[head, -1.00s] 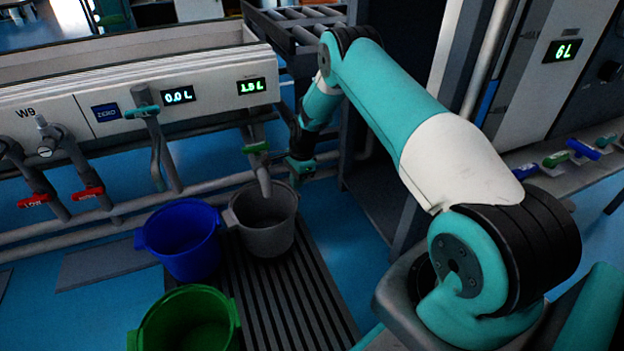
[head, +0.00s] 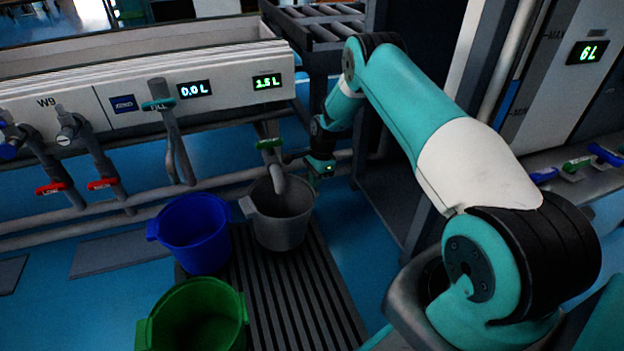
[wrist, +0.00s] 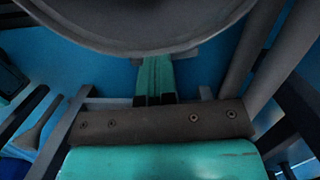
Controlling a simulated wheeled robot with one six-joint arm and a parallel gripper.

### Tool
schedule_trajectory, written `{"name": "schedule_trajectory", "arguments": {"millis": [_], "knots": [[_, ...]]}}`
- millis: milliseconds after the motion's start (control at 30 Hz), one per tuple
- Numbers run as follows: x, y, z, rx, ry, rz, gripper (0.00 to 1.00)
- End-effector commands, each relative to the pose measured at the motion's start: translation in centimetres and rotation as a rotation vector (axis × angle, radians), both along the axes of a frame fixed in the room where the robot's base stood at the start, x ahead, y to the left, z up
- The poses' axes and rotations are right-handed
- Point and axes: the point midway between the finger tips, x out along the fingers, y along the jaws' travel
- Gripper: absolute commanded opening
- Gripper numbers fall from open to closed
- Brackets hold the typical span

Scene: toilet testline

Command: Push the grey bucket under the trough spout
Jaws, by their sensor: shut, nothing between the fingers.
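The grey bucket (head: 281,222) stands upright on the dark ribbed mat in the head view. The trough spout (head: 275,176) comes down from the trough, and its lower end overlaps the bucket's opening. My gripper (head: 321,168) is low at the bucket's right, near its rim; I cannot tell whether they touch. In the wrist view, my gripper's shut, empty fingers (wrist: 155,82) point toward a large grey curved surface, which looks like the bucket (wrist: 150,25). The bucket's far side is partly hidden by the spout.
A blue bucket (head: 193,238) stands just left of the grey one, and a green bucket (head: 192,318) stands in front. The ribbed mat (head: 290,295) is bare at the front right. Pipes with red handles (head: 103,184) run along the trough at left. A dark cabinet stands behind my arm.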

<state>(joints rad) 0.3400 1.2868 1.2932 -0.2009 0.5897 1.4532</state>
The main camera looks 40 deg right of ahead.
Motion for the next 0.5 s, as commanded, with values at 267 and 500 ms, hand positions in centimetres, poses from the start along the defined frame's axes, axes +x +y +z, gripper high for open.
{"name": "schedule_trajectory", "arguments": {"millis": [267, 500], "knots": [[-0.2, 0.1, 0.9, 0.002, 0.007, 0.001, 0.0], [-0.4, -0.9, 1.2, 0.003, 0.011, -0.003, 0.0]]}}
